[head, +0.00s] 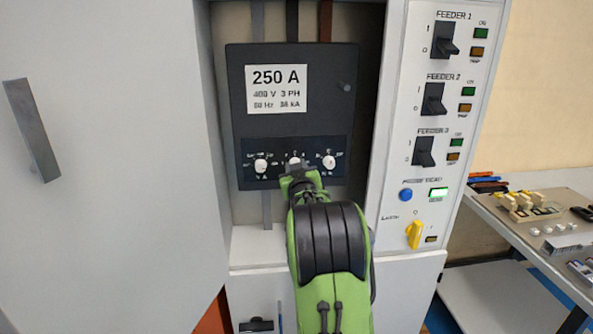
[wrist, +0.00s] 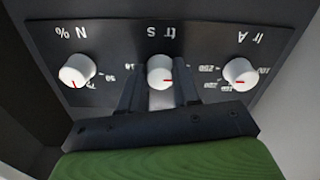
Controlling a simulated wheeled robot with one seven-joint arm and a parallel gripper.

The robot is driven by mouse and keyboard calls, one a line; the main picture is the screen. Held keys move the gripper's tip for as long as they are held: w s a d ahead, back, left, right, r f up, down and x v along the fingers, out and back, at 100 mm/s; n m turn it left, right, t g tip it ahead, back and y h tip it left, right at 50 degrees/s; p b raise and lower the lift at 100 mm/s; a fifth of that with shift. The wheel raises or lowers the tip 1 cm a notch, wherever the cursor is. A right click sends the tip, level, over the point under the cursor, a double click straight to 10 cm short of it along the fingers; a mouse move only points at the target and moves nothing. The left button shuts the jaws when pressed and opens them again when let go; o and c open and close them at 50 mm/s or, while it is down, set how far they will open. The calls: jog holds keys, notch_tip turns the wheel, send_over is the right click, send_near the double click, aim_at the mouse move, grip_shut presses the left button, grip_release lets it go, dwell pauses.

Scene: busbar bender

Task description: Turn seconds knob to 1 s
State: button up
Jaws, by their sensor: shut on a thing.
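The seconds knob is the white middle knob (head: 295,161) of three on the black panel of the breaker. In the wrist view the same knob (wrist: 160,70) sits under upside-down "tr S" lettering, and its red mark points to the right of the picture. My gripper (head: 296,175) is at this knob, with its two dark fingers (wrist: 160,92) on either side, shut on it. The fingers hide part of the scale around the knob, so I cannot read its setting. The knob's lower part is partly covered in the head view.
White knobs flank it: the "Ir A" knob (wrist: 240,73) and the "N %" knob (wrist: 77,71), both close to the fingers. Feeder switches (head: 433,98) and a yellow rotary handle (head: 414,235) are on the panel at right. A cluttered bench (head: 505,225) stands farther right.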

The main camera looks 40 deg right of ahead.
jog(key=shift+f, duration=0.25)
jog(key=o, duration=1.1)
jog(key=shift+r, duration=0.15)
jog(key=shift+c, duration=0.2)
jog(key=v, duration=1.5)
jog(key=shift+s+a+b, duration=0.3)
